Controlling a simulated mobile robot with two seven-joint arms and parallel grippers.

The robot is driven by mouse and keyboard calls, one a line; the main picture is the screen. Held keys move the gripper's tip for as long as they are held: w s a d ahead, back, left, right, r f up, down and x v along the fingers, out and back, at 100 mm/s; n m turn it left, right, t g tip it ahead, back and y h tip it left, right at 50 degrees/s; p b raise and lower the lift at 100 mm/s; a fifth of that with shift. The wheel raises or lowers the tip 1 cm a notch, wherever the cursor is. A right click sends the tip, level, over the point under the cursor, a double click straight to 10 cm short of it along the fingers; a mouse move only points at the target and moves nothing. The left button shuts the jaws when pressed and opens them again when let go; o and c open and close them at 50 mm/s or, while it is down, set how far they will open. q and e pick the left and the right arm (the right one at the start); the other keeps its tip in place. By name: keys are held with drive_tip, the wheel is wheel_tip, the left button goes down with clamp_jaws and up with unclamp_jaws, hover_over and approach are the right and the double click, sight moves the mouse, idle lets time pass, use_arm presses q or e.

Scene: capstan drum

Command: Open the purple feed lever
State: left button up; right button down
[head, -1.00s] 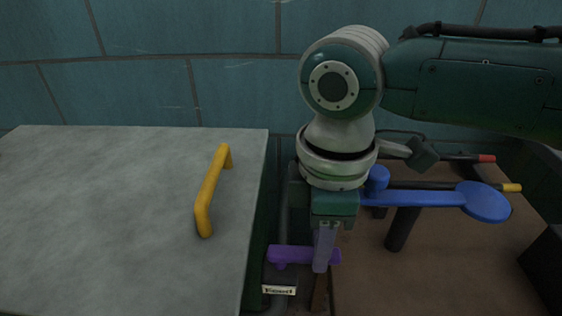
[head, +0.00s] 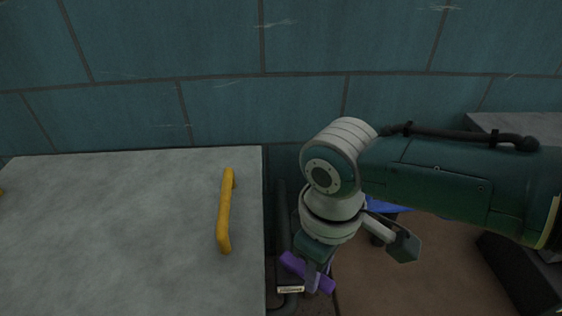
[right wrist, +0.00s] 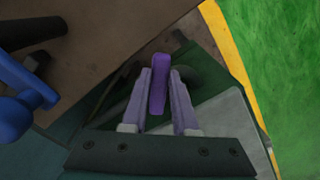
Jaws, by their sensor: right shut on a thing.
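My left gripper is in neither view.
A grey-topped cabinet (head: 110,220) with a yellow handle (head: 225,210) fills the left. A blue lever (head: 388,207) shows partly behind my right arm, over a brown surface (head: 400,290). A tiled wall (head: 300,50) stands behind. The right wrist view shows green floor (right wrist: 280,60) with a yellow stripe.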

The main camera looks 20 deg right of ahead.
drive_tip(key=m, duration=0.2)
drive_tip(key=a+m+p, duration=0.1)
drive_tip(key=s+a+m+p, duration=0.1)
drive_tip(key=m, duration=0.1)
drive_tip(key=shift+a+r+m, duration=0.1)
drive_tip(key=shift+a+m, duration=0.15)
drive_tip(key=shift+m, duration=0.05)
drive_tip(key=shift+a+m+p, duration=0.3)
drive_tip(key=shift+a+m, duration=0.1)
drive_tip(key=shift+m, duration=0.7)
drive_tip(key=shift+w+a+m, duration=0.1)
drive_tip(key=shift+a+m, duration=0.3)
drive_tip(key=shift+m, duration=0.5)
drive_tip(key=c, duration=0.7)
unclamp_jaws()
